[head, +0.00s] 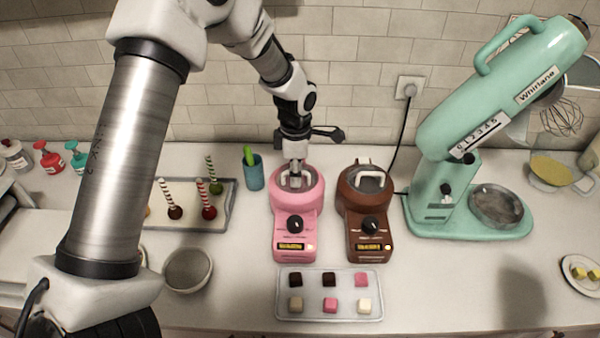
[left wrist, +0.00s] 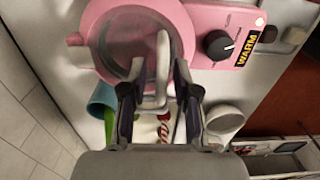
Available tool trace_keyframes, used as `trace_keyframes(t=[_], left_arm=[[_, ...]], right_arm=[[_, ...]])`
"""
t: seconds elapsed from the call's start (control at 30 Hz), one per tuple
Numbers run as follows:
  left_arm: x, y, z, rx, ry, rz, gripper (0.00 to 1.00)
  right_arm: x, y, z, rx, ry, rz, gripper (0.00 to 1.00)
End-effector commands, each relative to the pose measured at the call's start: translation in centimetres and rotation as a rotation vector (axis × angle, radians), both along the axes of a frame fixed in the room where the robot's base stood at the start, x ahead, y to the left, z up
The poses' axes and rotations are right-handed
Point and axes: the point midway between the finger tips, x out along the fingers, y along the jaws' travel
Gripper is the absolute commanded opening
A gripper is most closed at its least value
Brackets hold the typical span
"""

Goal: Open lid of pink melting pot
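The pink melting pot (head: 296,226) stands on the counter, with a dark knob and a small display on its front. Its transparent round lid (left wrist: 118,42) lies on the pot in the left wrist view. The lid's pale loop handle (left wrist: 161,65) stands up from it. My left gripper (head: 295,180) comes down from above over this pot. In the left wrist view its two fingers (left wrist: 157,98) are spread, one on each side of the handle. I cannot tell whether either finger touches it. My right gripper is in neither view.
A brown melting pot (head: 366,220) stands close on the right. A tray of chocolate and pink cubes (head: 329,313) lies in front. A teal cup (head: 253,175) is to the left, and a mint stand mixer (head: 440,190) is further right.

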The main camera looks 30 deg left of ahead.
Motion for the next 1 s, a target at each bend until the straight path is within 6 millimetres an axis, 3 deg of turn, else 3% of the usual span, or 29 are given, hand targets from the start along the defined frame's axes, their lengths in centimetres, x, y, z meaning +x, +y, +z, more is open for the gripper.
trace_keyframes(t=[0.03, 0.17, 0.57, 0.8, 1.0], left_arm=[[0.0, 0.0, 0.0, 0.000, 0.000, 0.000, 0.19], [0.0, 0.0, 0.0, 0.000, 0.000, 0.000, 0.03], [0.0, 0.0, 0.1, 0.000, 0.000, 0.000, 0.03], [0.9, 0.5, 2.1, 0.001, -0.001, 0.000, 0.03], [1.3, 0.8, 2.6, 0.001, -0.001, 0.000, 0.04]], right_arm=[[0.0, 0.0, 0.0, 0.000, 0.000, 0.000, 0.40], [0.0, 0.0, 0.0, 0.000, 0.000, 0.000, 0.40], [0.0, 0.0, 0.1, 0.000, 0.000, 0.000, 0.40], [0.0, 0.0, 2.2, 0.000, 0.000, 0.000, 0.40], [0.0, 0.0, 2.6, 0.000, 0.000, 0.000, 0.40]])
